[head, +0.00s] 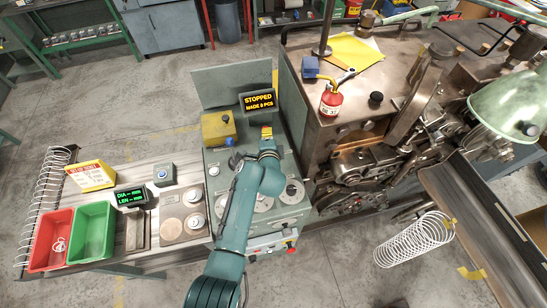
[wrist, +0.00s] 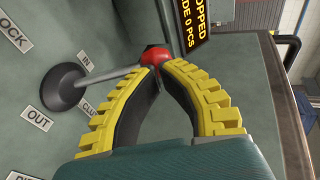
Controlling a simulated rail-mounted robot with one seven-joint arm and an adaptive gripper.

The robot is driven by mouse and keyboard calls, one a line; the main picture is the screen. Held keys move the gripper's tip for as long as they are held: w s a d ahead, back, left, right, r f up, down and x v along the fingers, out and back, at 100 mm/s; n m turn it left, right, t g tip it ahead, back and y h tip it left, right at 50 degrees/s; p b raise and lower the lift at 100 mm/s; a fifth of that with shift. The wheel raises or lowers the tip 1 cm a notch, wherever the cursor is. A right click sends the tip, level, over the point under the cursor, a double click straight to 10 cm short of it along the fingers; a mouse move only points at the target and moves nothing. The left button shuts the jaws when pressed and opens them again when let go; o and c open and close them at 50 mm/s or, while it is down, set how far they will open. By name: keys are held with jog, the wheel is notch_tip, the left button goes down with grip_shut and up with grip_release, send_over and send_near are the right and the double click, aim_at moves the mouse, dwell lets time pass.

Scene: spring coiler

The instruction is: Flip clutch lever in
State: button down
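The clutch lever is a thin metal rod (wrist: 113,77) rising from a round black base (wrist: 62,90), with a red ball knob (wrist: 154,56). In the wrist view an IN label (wrist: 86,61) is above right of the base and an OUT label (wrist: 38,118) below left. My gripper (wrist: 157,72) has yellow ribbed fingers with black pads; their tips come together right at the knob. I cannot tell whether they touch or pinch it. In the head view my gripper (head: 266,132) is over the grey control cabinet, and the lever is mostly hidden.
A display (head: 258,101) reading STOPPED, MADE 0 PCS stands just behind my gripper. A yellow box (head: 217,128) is to its left. The brown coiling machine (head: 370,125) with a red can (head: 331,103) is to the right. Red (head: 50,243) and green (head: 91,232) bins are at left.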

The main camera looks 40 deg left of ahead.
jog(key=shift+s+d+r+p, duration=0.25)
jog(key=shift+r+p, duration=0.2)
jog(key=shift+p, duration=0.3)
jog(key=r+p+v, duration=0.2)
jog(key=p+v, duration=0.2)
jog(key=v, duration=0.8)
jog(key=shift+r, duration=0.15)
jog(key=shift+s+a, duration=0.1)
jog(key=shift+s, duration=0.05)
